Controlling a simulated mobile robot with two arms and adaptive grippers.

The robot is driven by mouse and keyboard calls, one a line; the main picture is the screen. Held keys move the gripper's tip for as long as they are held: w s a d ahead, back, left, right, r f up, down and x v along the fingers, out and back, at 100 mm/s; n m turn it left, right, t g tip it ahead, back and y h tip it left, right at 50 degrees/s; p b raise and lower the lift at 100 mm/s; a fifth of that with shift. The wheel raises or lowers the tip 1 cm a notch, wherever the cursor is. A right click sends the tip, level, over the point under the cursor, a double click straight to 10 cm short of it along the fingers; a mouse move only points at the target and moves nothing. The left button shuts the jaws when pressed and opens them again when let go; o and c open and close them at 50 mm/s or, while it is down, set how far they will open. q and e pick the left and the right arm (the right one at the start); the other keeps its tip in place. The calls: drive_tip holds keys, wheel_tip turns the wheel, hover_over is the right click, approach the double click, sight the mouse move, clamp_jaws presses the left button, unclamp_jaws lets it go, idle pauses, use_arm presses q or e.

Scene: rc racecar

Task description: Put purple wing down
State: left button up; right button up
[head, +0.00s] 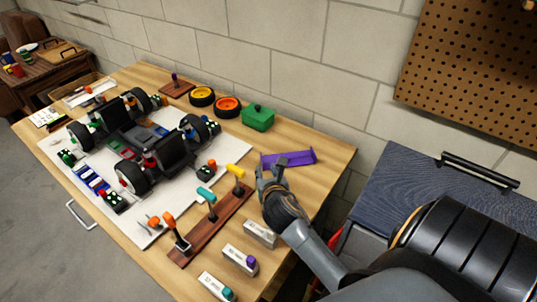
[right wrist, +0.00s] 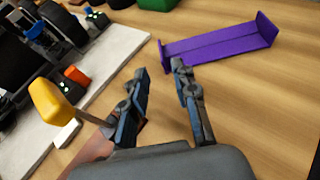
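The purple wing (head: 288,158) lies on the wooden table near its right back part, with raised ends. It also shows at the upper right of the right wrist view (right wrist: 220,43). My right gripper (head: 270,168) is just in front of the wing in the head view. My left gripper is not in view.
A wooden rack (head: 190,250) with colored-handled tools stands left of my right gripper. Grey holders (head: 238,259) sit near the front edge. The car (head: 130,130) rests on a white mat (head: 225,160). A green box (head: 258,118) and wheels (head: 228,105) stand at the back.

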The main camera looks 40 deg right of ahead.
drive_tip(key=shift+o, duration=0.3)
drive_tip(key=v, duration=0.3)
drive_tip(key=shift+s+a+r, duration=0.1)
drive_tip(key=w+a+r+n+t+y, duration=0.1)
drive_tip(key=w+a+r+t+y, duration=0.1)
drive_tip(key=w+a+r+t, duration=0.4)
drive_tip(key=w+a+r+n+t+y, duration=0.1)
drive_tip(key=w+a+r+t+y, duration=0.15)
drive_tip(key=w+r, duration=0.4)
drive_tip(key=a+r+n+g+y+b, duration=0.1)
drive_tip(key=a+r+n+g+y, duration=0.3)
drive_tip(key=a+y, duration=0.35)
drive_tip(key=a+r+n+g+y, duration=0.2)
drive_tip(key=a+n+g+y, duration=0.2)
drive_tip(key=a+n+y, duration=0.4)
drive_tip(key=w+d+f+m+g+h+b, duration=0.1)
drive_tip(key=d+f+m+g+h, duration=0.35)
drive_tip(key=d+f+g, duration=0.35)
drive_tip(key=s+d+m+g+h, duration=0.15)
drive_tip(key=d+m+h, duration=0.35)
drive_tip(key=d, duration=0.6)
drive_tip(key=s+d+m+g+h, duration=0.15)
drive_tip(key=d+m+h, duration=0.3)
drive_tip(key=d, duration=0.55)
drive_tip(key=f, duration=0.5)
drive_tip(key=d+f, duration=0.1)
drive_tip(key=f, duration=0.2)
drive_tip(key=shift+w+f, duration=0.1)
drive_tip(key=shift+f, duration=3.25)
clamp_jaws()
